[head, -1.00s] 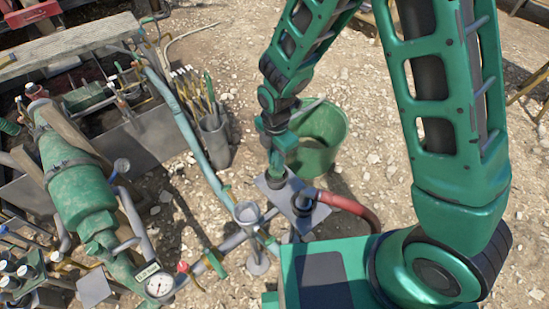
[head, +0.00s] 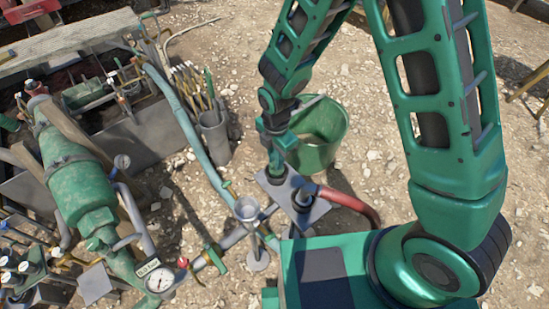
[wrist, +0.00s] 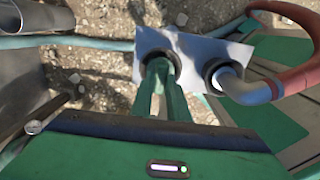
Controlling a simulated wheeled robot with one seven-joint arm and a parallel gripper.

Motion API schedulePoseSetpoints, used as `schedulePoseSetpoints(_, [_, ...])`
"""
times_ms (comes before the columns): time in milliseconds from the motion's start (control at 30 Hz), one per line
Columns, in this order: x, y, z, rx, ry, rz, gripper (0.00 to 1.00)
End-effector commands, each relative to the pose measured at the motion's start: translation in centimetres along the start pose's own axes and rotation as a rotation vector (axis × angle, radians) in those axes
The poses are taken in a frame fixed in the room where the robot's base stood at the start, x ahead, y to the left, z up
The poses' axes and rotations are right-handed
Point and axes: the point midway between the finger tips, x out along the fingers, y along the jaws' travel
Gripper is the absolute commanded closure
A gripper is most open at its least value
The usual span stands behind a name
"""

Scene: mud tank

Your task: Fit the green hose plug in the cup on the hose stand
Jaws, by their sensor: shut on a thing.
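The hose stand has a light grey plate (head: 312,214) that carries two dark-rimmed cups. My gripper (head: 276,170) points down at the left cup (head: 264,180). In the wrist view, my green fingers (wrist: 159,78) come together inside or just over the dark rim of this left cup (wrist: 175,55). The gripper is shut on the green hose plug, which is mostly hidden by the fingers and rim. I cannot tell how deep the plug sits. The right cup (wrist: 211,68) holds a grey elbow fitting (wrist: 243,90) on a red hose (wrist: 298,77).
A green bucket (head: 322,150) stands just behind the stand. A grey funnel-topped post (head: 246,210) and pipes are close on its left. A grey holder (head: 214,140) with rods and a green pump body (head: 80,195) lie further left. Gravel at the right is open.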

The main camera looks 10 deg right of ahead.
Motion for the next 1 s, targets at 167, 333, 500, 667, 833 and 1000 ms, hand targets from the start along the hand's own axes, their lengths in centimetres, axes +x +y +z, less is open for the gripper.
schedulePoseSetpoints(167, [0.36, -0.04, 0.00, 0.000, 0.000, -0.001, 1.00])
schedulePoseSetpoints(333, [0.66, -0.04, -0.01, 0.000, 0.000, -0.001, 1.00])
schedulePoseSetpoints(500, [0.66, -0.03, -0.01, 0.000, 0.000, -0.001, 1.00])
schedulePoseSetpoints(667, [0.66, -0.02, 0.00, 0.000, 0.000, 0.000, 1.00])
schedulePoseSetpoints(833, [0.79, -0.02, 0.00, 0.000, 0.000, 0.000, 1.00])
schedulePoseSetpoints(1000, [1.00, 0.00, -0.01, 0.000, 0.000, 0.000, 1.00])
